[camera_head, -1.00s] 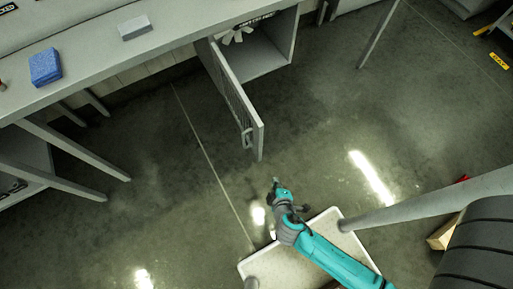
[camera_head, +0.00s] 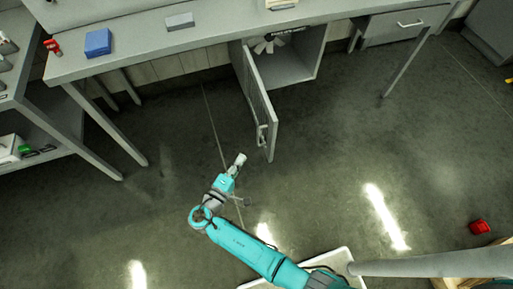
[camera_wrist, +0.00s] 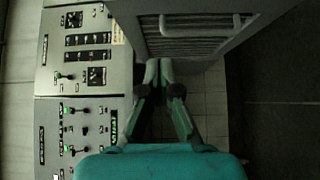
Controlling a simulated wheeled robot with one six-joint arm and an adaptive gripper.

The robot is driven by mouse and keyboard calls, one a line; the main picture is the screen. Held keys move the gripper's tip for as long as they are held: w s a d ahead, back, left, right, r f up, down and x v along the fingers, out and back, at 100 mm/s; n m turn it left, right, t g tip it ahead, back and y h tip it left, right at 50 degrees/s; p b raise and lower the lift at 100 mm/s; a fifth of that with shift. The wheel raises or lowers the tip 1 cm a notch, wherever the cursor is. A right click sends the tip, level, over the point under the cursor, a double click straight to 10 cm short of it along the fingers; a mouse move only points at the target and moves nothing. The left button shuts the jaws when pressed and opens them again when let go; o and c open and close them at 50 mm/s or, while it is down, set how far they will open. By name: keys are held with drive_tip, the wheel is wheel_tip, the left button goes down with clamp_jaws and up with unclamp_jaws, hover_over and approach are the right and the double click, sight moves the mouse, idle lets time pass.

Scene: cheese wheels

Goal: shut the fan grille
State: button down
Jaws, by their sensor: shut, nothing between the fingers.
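The fan grille (camera_head: 256,95) is a grey slatted door hinged on the left side of a box under the bench. It stands wide open, swung out towards me, with a bar handle (camera_head: 262,135) near its free edge. A white fan (camera_head: 268,44) shows inside the box. My gripper (camera_head: 241,158) is just left of and in front of the grille's free edge, apart from it in the head view. In the wrist view the slatted grille (camera_wrist: 190,45) and its handle fill the top, beyond my shut, empty fingertips (camera_wrist: 158,68).
The grey bench (camera_head: 210,38) carries a blue block (camera_head: 98,43) and a grey block (camera_head: 180,21). A shelf unit (camera_head: 60,120) stands at the left. A panel with switches (camera_wrist: 85,60) shows in the wrist view.

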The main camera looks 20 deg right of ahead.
approach(269, 129)
drive_tip(key=w, duration=0.4)
drive_tip(key=shift+w+d+r, duration=0.15)
drive_tip(key=shift+w+d, duration=0.05)
drive_tip(key=shift+d, duration=0.2)
drive_tip(key=shift+s+d, duration=0.15)
drive_tip(key=shift+d, duration=1.65)
drive_tip(key=shift+d, duration=0.1)
